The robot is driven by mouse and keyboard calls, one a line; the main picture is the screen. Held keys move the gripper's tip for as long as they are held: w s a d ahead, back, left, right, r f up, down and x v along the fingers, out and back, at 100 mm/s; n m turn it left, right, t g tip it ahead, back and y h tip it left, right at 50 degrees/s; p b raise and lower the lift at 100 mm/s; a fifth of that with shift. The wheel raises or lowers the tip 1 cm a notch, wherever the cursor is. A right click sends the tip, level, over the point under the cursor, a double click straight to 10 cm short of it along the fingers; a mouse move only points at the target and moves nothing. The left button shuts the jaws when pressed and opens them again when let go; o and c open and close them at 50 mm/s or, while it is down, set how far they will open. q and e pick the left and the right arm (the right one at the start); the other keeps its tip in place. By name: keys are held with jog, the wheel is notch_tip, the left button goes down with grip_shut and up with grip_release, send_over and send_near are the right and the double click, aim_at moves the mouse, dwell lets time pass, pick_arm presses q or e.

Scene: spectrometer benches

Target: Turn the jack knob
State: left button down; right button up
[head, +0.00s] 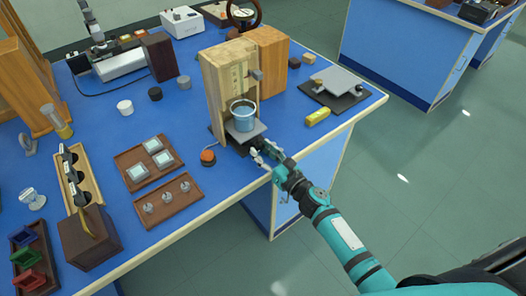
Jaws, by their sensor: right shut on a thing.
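A small lab jack with a grey top plate (258,130) stands at the front of an upright wooden stand (212,98). A blue-grey beaker (243,115) sits upright on the plate. My right gripper (259,153) is at the front of the jack, low near the table's front edge, and is shut on the jack knob. The knob itself is hidden by the fingers or too small to make out. My left gripper is not in view.
An orange-topped button (207,157) lies just left of the jack. A yellow block (317,117) and a dark board (335,95) are to the right. Brown trays (167,215) hold small parts at the left. The table's front edge runs close below my gripper.

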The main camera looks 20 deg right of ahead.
jog(key=shift+n, duration=0.3)
jog(key=n+b, duration=0.2)
jog(key=n, duration=0.1)
jog(key=shift+f, duration=0.15)
jog(key=shift+d+n+b, duration=0.15)
jog(key=shift+n+b, duration=0.8)
jog(key=shift+n, duration=1.75)
jog(key=o, duration=0.9)
jog(key=shift+c, duration=0.2)
